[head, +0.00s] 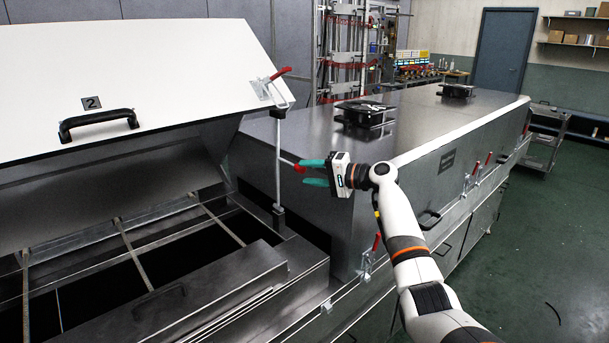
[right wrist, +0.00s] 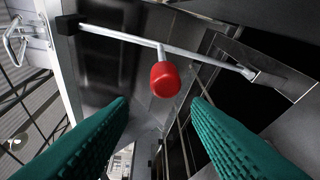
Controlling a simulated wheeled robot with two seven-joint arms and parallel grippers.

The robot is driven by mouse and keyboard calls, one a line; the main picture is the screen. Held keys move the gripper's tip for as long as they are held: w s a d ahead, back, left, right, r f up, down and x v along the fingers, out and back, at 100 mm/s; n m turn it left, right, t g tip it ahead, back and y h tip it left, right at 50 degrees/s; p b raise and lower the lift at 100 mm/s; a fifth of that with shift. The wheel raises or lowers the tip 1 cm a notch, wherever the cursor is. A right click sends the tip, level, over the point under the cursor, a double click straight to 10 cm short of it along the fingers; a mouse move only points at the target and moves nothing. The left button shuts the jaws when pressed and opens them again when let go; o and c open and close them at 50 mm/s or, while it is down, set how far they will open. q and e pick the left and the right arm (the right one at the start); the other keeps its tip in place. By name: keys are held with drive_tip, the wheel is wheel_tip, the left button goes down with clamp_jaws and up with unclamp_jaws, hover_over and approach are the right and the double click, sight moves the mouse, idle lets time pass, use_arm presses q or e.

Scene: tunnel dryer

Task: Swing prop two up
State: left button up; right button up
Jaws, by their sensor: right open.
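Lid two (head: 150,65), a white panel marked 2 with a black handle (head: 98,123), stands tilted open over the dryer's opening. Prop two (head: 279,150) is a thin metal rod standing close to upright at the opening's right side, with a dark block at its top near the lid's edge. I cannot tell whether the block touches the lid. A short stem carries a red knob (right wrist: 165,79). My right gripper (head: 303,172) is open, its teal fingers pointing at the knob. In the right wrist view the knob shows between and just beyond the fingertips (right wrist: 160,101). My left gripper is out of view.
A red-handled latch (head: 278,75) sits at the lid's right edge. The closed steel housing (head: 430,120) runs to the right with more red latches along its side.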

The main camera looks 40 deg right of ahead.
drive_tip(key=b+v, duration=0.2)
drive_tip(key=v, duration=0.8)
drive_tip(key=shift+b, duration=0.3)
drive_tip(key=shift+w, duration=0.15)
